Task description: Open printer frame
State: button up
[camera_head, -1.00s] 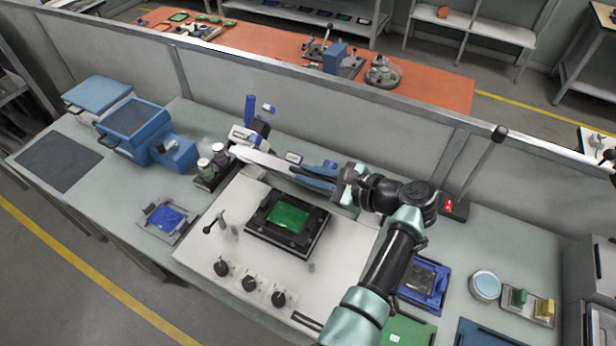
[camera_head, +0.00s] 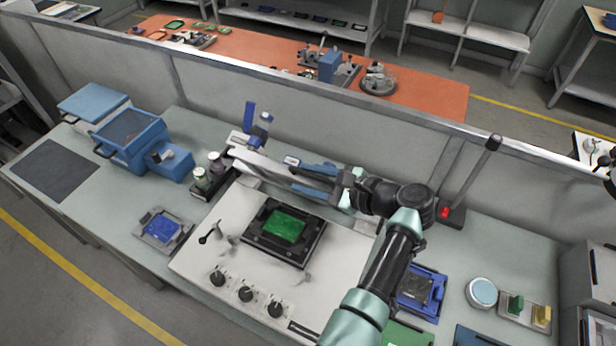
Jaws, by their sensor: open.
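The printer (camera_head: 200,262) is a pale flat-topped unit in the middle of the bench. A green board (camera_head: 284,228) lies in its black holder (camera_head: 262,245). The printer frame (camera_head: 275,172), pale with blue parts along its edge, is tilted up behind the board and stands clear of it. My gripper (camera_head: 339,188) is open at the right end of the frame, with my arm coming in from the lower right. The fingertips are small and partly hidden, so I cannot tell whether they touch the frame.
A blue machine (camera_head: 135,140) is further left. A blue fixture (camera_head: 421,292) and a round light-blue-topped tin (camera_head: 482,292) lie right of my arm. A low partition (camera_head: 360,140) runs behind the bench, with a post (camera_head: 473,175) at right.

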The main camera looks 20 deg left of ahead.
jog(key=b+v, duration=0.3)
jog(key=v, duration=1)
jog(key=shift+c, duration=0.3)
